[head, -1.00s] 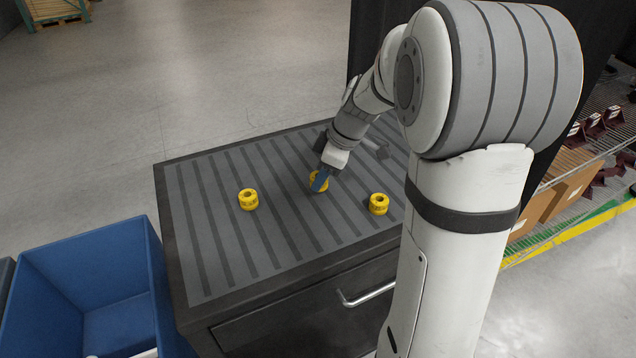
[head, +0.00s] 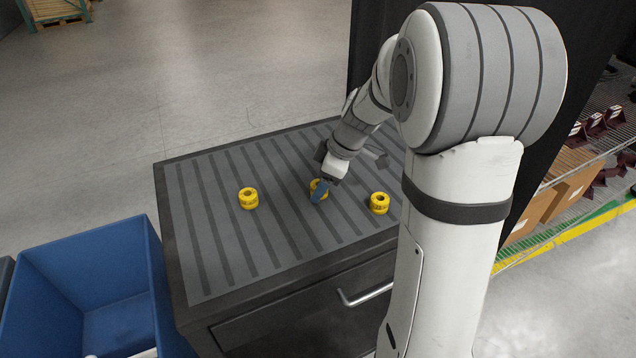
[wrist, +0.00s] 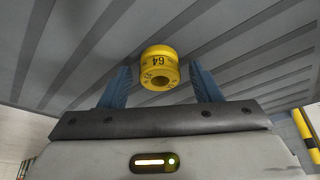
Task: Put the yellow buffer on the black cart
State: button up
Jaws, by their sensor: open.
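Three yellow buffers sit on the ribbed grey top of the black cart (head: 176,255): a left one (head: 248,199), a middle one (head: 315,184) and a right one (head: 379,203). My gripper (head: 320,192) is at the middle buffer and partly hides it in the head view. In the wrist view, my gripper's blue fingers (wrist: 160,88) are apart. A yellow buffer (wrist: 160,66) marked 64 shows between and just beyond their tips, with clear gaps on both sides. The gripper is open and empty.
A blue bin (head: 95,290) stands left of the cart. A drawer handle (head: 365,295) sticks out from the cart's front. Shelving with boxes (head: 560,200) is at the right. The left part of the cart top is clear.

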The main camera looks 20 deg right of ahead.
jog(key=shift+r, duration=0.1)
jog(key=shift+r+p, duration=0.2)
jog(key=shift+p, duration=0.1)
jog(key=v, duration=1.1)
jog(key=s+a+f+m+h, duration=0.2)
jog(key=s+m, duration=0.4)
jog(key=s, duration=0.3)
jog(key=s+a+f+m+h, duration=0.2)
jog(key=s+m, duration=0.4)
jog(key=s, duration=0.4)
jog(key=shift+s+a+f+m, duration=0.25)
jog(key=shift+a+f+m, duration=0.15)
jog(key=shift+a+f, duration=0.3)
jog(key=shift+d+f, duration=0.1)
jog(key=shift+s, duration=0.1)
